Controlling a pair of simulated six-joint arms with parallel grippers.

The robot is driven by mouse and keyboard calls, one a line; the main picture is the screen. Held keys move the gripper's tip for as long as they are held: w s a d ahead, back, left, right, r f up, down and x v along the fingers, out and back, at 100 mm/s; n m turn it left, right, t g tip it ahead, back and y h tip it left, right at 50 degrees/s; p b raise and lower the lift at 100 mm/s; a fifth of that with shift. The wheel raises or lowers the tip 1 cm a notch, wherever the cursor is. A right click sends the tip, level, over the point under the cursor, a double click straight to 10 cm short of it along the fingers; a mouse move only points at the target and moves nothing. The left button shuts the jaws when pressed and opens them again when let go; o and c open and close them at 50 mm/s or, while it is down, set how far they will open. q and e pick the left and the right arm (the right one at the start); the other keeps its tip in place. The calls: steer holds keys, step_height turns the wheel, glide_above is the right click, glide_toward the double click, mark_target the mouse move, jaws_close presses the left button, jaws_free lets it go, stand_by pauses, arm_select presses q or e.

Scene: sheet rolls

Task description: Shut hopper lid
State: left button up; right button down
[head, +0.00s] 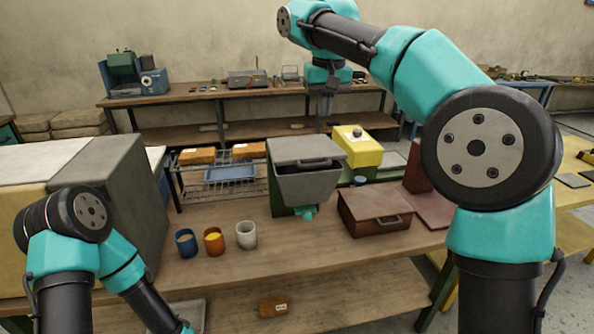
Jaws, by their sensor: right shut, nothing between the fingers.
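The grey hopper (306,187) stands on the near wooden bench with a green side frame and a teal outlet at its foot. Its grey lid (300,149) lies across the top, with a dark handle at the front edge. A dark band shows under the lid's front edge; I cannot tell whether the lid sits fully down. My right gripper (322,122) points down above and behind the lid in the picture, shut and empty, apart from it. My left arm runs out of the bottom edge, and its gripper is out of view.
A brown lidded box (372,213) and a yellow box (357,147) stand right of the hopper. Blue (186,243), orange (214,242) and white cups (246,236) stand front left. A wire rack (222,178) is behind left.

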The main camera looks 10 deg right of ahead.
mark_target(316, 164)
steer(key=shift+s+a+r, duration=0.55)
steer(key=shift+r, duration=0.2)
steer(key=f, duration=0.9)
steer(key=w+f, duration=0.1)
steer(key=f, duration=0.4)
steer(key=shift+a+f, duration=0.1)
